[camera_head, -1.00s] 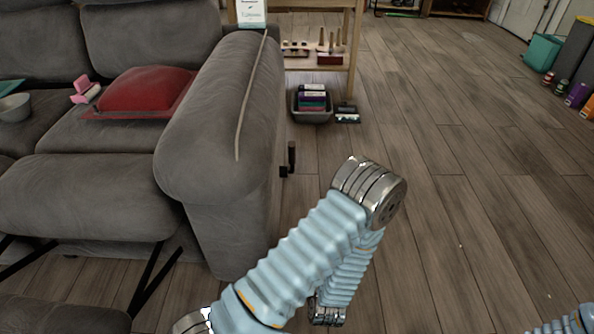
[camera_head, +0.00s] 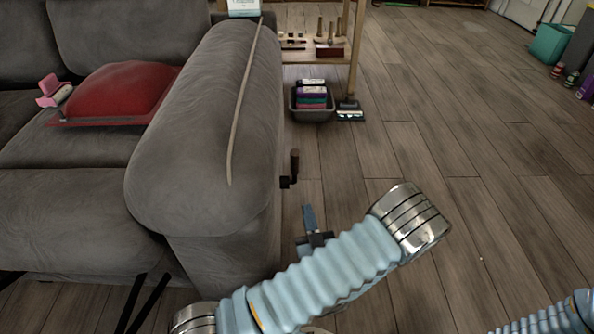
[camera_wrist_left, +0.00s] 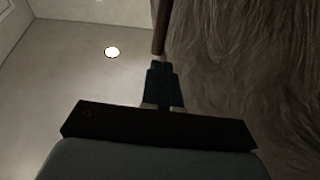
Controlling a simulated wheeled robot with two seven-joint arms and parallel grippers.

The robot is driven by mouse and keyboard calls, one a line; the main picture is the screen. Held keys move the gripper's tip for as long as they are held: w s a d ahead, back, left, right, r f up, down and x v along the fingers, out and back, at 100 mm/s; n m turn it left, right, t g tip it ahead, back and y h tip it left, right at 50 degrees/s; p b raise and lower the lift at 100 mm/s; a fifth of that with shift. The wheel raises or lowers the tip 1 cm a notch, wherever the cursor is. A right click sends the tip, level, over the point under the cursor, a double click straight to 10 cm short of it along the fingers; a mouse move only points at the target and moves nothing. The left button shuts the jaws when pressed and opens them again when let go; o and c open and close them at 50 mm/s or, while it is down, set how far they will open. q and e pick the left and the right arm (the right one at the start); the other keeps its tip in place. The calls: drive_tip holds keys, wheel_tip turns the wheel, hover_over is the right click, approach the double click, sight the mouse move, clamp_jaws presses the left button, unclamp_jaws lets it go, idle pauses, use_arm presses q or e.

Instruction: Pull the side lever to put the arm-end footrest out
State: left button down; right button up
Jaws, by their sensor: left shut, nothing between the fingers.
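The grey sofa's rounded arm (camera_head: 205,130) stands left of centre. The dark side lever (camera_head: 294,166) stands upright on a small mount at the arm's outer side. My left gripper (camera_head: 308,217) is just below and a little right of the lever, partly hidden behind my arm. In the left wrist view its blue fingers (camera_wrist_left: 164,84) are together and empty, with a brown rod, likely the lever (camera_wrist_left: 161,28), just beyond their tips; contact cannot be told. At lower left, black struts (camera_head: 135,302) slant down and forward from under the sofa's front. My right gripper is out of view.
A red cushion (camera_head: 120,90) and a pink item (camera_head: 52,92) lie on the seat. A grey bin (camera_head: 313,107) stands by a wooden shelf (camera_head: 352,55) behind the lever. A teal box (camera_head: 549,43) is at far right. The floor (camera_head: 450,130) between is clear.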

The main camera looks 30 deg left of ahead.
sight(296, 165)
use_arm(q)
drive_tip(key=x, duration=1.2)
drive_tip(key=shift+a, duration=0.15)
drive_tip(key=shift+r, duration=0.1)
